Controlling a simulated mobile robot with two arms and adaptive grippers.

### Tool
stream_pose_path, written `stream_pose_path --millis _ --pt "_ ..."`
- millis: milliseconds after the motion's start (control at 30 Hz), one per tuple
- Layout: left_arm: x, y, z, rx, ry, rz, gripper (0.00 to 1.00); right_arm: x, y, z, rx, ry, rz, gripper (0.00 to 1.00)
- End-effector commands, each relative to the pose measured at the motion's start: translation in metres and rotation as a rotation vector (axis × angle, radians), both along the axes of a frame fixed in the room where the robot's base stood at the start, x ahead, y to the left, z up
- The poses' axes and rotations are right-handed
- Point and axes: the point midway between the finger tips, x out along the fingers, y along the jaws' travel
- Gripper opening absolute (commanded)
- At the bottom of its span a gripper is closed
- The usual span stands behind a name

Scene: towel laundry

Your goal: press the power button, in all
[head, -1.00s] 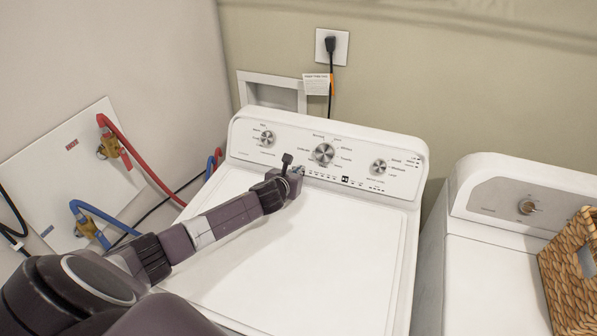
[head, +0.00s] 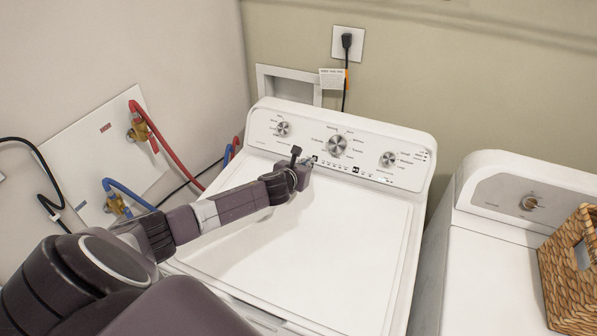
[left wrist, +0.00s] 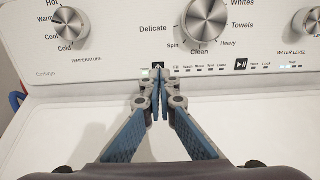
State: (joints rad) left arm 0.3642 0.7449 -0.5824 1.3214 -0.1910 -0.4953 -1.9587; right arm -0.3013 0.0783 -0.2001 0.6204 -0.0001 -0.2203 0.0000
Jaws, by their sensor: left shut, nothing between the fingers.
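The white washing machine's control panel (head: 384,142) has three silver knobs and a row of small buttons; it also fills the top of the left wrist view (left wrist: 100,20). The power button (left wrist: 158,66) is a small black square below and left of the middle knob, partly hidden by my fingertips. My left gripper (left wrist: 159,90) is shut and empty, its tips over the power button's lower part. In the head view my left gripper (head: 309,161) is at the panel's lower edge. I cannot tell whether the tips touch the button. My right gripper is not in view.
A black start/pause button (left wrist: 241,64) lies right of the power button. A second white machine (head: 490,240) stands at the right with a wicker basket (head: 568,275) on it. Red (head: 165,145) and blue (head: 130,192) hoses run from the left wall. The washer lid (head: 330,235) is clear.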

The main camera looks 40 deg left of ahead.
Motion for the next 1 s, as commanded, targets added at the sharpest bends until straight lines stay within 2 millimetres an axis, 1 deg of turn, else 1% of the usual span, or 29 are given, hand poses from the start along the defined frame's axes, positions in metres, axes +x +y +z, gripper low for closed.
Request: stream_pose_path --millis 133,233,267,433,533,667,800,867,1000 --pt "-0.015 -0.003 0.003 0.001 0.002 -0.001 0.00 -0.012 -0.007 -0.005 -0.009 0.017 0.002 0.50" --pt "-0.025 -0.006 0.008 0.002 0.003 -0.001 0.00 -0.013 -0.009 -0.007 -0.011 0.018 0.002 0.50" --pt "-0.028 -0.007 0.010 0.002 0.002 -0.002 0.00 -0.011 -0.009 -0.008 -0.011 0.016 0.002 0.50" --pt "-0.050 -0.012 0.020 0.002 0.002 -0.002 0.00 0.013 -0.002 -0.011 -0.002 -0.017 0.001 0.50" --pt "-0.061 -0.016 0.025 0.001 0.003 -0.003 0.00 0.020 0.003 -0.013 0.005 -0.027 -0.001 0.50" --pt "-0.073 -0.018 0.031 0.001 0.003 -0.002 0.00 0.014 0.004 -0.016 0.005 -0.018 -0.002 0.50" --pt "-0.080 -0.020 0.035 -0.001 0.003 -0.001 0.00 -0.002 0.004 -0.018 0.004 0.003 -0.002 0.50" --pt "-0.081 -0.021 0.036 -0.001 0.003 -0.001 0.00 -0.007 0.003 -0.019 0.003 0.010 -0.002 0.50" --pt "-0.082 -0.021 0.037 -0.002 0.003 0.000 0.00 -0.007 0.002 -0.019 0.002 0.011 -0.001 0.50"
